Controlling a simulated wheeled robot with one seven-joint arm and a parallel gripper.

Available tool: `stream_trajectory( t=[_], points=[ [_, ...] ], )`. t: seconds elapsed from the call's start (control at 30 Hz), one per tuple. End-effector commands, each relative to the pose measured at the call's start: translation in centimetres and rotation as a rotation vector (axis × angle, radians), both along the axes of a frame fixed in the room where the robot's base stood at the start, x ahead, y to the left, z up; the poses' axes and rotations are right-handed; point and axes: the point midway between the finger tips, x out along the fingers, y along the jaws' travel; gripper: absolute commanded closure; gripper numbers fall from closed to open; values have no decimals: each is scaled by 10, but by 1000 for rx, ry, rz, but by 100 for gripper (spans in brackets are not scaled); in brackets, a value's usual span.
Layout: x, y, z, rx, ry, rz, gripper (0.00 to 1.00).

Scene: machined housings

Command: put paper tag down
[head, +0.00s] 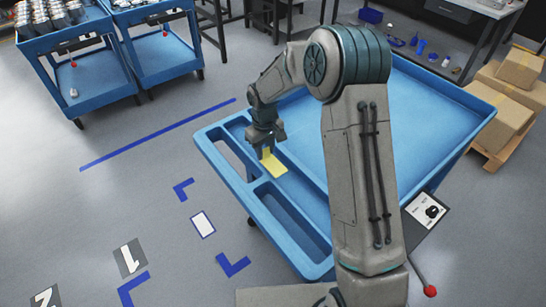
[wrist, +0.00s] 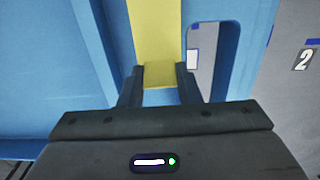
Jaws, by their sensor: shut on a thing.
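The yellow paper tag (head: 274,166) shows in the head view at the near-left end of a blue cart (head: 285,209), over the strip between two rim openings. My gripper (head: 267,150) is above it, shut on one end of it. In the wrist view the tag (wrist: 157,35) runs from between my two fingers (wrist: 159,78) away over the blue surface. I cannot tell whether the tag's far end touches the cart.
The cart's wide tray (head: 430,110) is empty where it shows. Two blue carts (head: 85,75) with metal parts stand at the upper left. Cardboard boxes (head: 500,105) sit on a pallet at the right. Blue tape marks (head: 160,135) lie on open floor.

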Motion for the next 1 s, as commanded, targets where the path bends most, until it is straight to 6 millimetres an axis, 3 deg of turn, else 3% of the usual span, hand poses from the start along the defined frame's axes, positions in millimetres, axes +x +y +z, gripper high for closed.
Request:
stream_trajectory(
  t=[0.2, 0.6, 0.97, 1.0],
  points=[
    [7, -22, -13, 1, 1, 0, 91],
    [7, -23, -53, -1, 1, 0, 91],
    [7, -23, -60, 0, 0, 0, 91],
    [7, -23, -58, 1, -1, 0, 59]
  ],
)
